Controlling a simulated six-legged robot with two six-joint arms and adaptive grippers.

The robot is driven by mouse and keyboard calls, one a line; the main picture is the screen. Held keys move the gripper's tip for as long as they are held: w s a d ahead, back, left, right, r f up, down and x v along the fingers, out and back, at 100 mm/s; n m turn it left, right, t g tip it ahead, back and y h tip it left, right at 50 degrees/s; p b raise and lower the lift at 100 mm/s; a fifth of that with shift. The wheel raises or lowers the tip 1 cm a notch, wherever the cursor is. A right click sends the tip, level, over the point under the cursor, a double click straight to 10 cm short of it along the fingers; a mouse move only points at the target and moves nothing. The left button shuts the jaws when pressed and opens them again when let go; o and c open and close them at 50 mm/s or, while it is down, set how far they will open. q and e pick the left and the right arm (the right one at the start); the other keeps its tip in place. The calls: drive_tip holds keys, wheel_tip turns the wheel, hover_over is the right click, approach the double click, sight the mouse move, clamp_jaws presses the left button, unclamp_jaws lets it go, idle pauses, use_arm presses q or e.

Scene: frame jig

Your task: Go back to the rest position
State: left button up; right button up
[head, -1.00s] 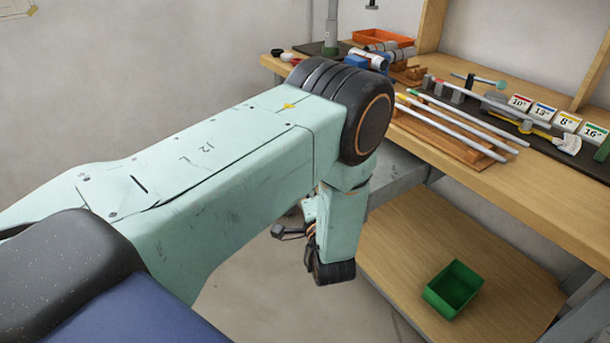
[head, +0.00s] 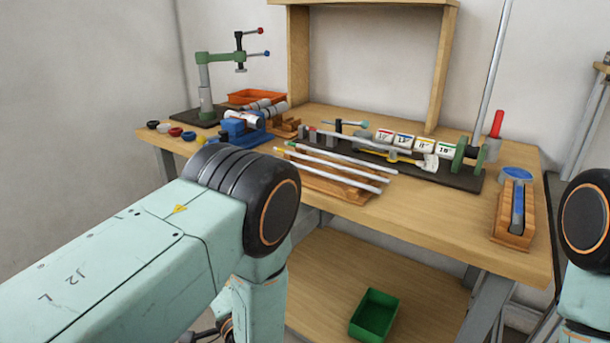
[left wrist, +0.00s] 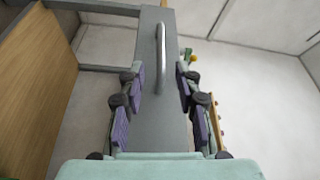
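My left arm comes in from the left in the head view, its elbow in front of the workbench (head: 440,225). Its gripper is mostly hidden below the elbow and cut off by the bottom edge. In the left wrist view my left gripper (left wrist: 160,82) is open, its purple pads apart with nothing held between them. A grey panel with a metal handle (left wrist: 161,55) shows behind the gap. Of my right arm only a part shows at the right edge of the head view; its gripper is out of view.
The bench carries silver rods (head: 330,170) on a wooden rack, numbered blocks (head: 403,142), a green clamp stand (head: 205,90), an orange tray (head: 256,97) and a wooden holder (head: 514,212) with a blue-topped tool. A green bin (head: 373,315) stands on the lower shelf.

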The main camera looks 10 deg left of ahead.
use_arm(q)
drive_tip(key=s+f+n+g+h, duration=0.3)
drive_tip(key=s+f+g+h, duration=0.2)
drive_tip(key=s+f+h, duration=0.65)
drive_tip(key=s+d+f+n+g+h, duration=0.1)
drive_tip(key=s+d+f+n+g, duration=0.1)
drive_tip(key=s, duration=0.8)
drive_tip(key=s+d+f+n+g, duration=0.2)
drive_tip(key=s+d+g, duration=0.3)
drive_tip(key=s, duration=0.6)
drive_tip(key=shift+f+g+h, duration=0.35)
drive_tip(key=shift+f+g, duration=0.25)
drive_tip(key=shift+f, duration=0.05)
